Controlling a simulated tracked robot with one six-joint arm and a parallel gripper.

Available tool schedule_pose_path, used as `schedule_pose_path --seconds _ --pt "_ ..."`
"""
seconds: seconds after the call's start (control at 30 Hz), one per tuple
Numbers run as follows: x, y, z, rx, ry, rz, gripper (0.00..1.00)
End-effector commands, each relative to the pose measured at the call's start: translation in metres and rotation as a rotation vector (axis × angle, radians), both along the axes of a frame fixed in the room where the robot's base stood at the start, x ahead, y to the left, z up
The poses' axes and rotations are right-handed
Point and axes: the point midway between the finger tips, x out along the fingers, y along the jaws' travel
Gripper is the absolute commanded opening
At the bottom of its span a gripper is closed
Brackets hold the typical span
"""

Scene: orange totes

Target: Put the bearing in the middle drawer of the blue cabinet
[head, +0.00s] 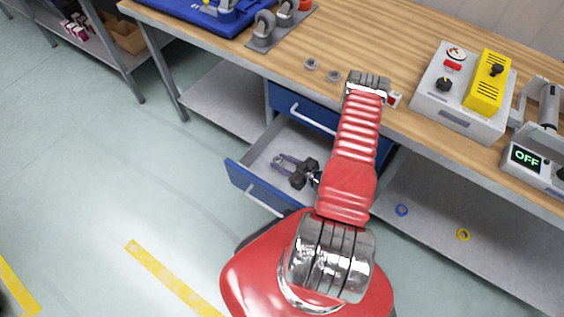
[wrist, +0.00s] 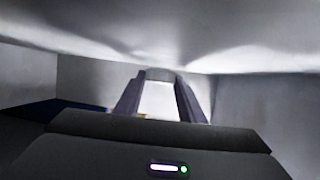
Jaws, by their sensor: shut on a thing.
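The blue cabinet (head: 290,100) stands under the workbench. Its top drawer is shut, and the drawer below it (head: 238,176) is pulled out, with a pale grey inside. My gripper (head: 278,161) is inside the open drawer, low over its floor. In the wrist view its two fingers (wrist: 160,76) are closed in on a small grey piece at their tips, which looks like the bearing. The piece is mostly hidden, and I cannot tell whether it touches the drawer floor. The drawer walls surround the fingers in the wrist view.
Two grey rings (head: 311,64) (head: 333,76) lie on the wooden bench top (head: 370,45). A control box (head: 463,95) with a yellow unit stands right. A blue roll (head: 402,210) and a yellow roll (head: 463,234) lie on the lower shelf. The floor at left is clear.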

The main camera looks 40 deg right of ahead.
Motion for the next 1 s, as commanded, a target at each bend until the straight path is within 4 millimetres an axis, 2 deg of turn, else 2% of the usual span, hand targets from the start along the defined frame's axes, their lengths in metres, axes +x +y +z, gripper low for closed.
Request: schedule_pose_path --seconds 0.03,0.27,0.57,0.77,1.0 --pt "-0.002 0.003 -0.004 0.006 0.006 0.002 0.38" --pt "-0.002 0.004 -0.006 0.008 0.008 0.002 0.54" --pt "-0.002 0.004 -0.005 0.007 0.008 0.002 0.54" --pt "-0.002 0.003 0.006 0.007 0.007 0.001 0.54" --pt "-0.026 -0.004 0.018 0.006 0.006 -0.004 0.54"
